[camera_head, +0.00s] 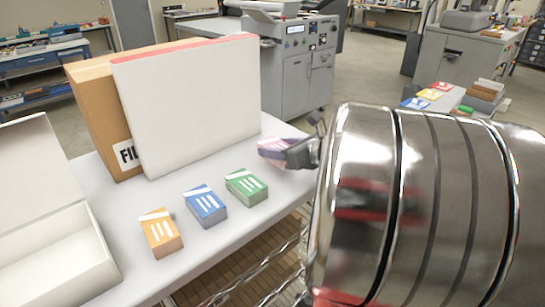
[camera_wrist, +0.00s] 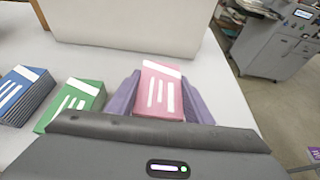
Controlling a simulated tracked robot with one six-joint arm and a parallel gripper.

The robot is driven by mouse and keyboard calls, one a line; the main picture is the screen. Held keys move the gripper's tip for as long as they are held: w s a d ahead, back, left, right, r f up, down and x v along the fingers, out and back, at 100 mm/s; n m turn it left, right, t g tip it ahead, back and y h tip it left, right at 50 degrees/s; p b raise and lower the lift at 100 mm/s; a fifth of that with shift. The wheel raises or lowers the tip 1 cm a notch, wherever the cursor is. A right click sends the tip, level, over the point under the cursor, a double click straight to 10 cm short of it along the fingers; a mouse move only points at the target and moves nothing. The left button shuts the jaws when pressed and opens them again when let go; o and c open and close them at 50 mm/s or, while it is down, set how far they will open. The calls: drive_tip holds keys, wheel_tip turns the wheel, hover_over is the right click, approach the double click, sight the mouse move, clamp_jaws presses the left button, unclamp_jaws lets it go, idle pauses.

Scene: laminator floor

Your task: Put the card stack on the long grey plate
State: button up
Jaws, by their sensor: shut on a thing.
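My gripper (camera_head: 287,151) is shut on a pink card stack (camera_wrist: 160,88) with white stripes. Its two purple-looking fingers stand on either side of the stack in the wrist view. The pink stack (camera_head: 272,146) also shows in the head view, at the right end of the near table, low over or on its top; I cannot tell which. A green card stack (camera_head: 246,187), a blue card stack (camera_head: 205,205) and an orange card stack (camera_head: 160,233) lie in a row on the table. I cannot make out a long grey plate with certainty.
A white panel (camera_head: 190,105) and a brown file box (camera_head: 95,120) stand upright behind the stacks. An open white box (camera_head: 50,235) is at the left. A grey machine (camera_head: 300,65) stands behind. Another surface at right holds coloured cards (camera_head: 430,93). My arm hides the right side.

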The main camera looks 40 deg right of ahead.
drive_tip(key=shift+f, duration=1.8)
drive_tip(key=shift+f, duration=0.15)
drive_tip(key=o, duration=1.1)
drive_tip(key=shift+o, duration=0.2)
drive_tip(key=shift+s+r, duration=0.25)
drive_tip(key=v, duration=1.1)
drive_tip(key=shift+s+r, duration=0.1)
drive_tip(key=shift+s, duration=0.15)
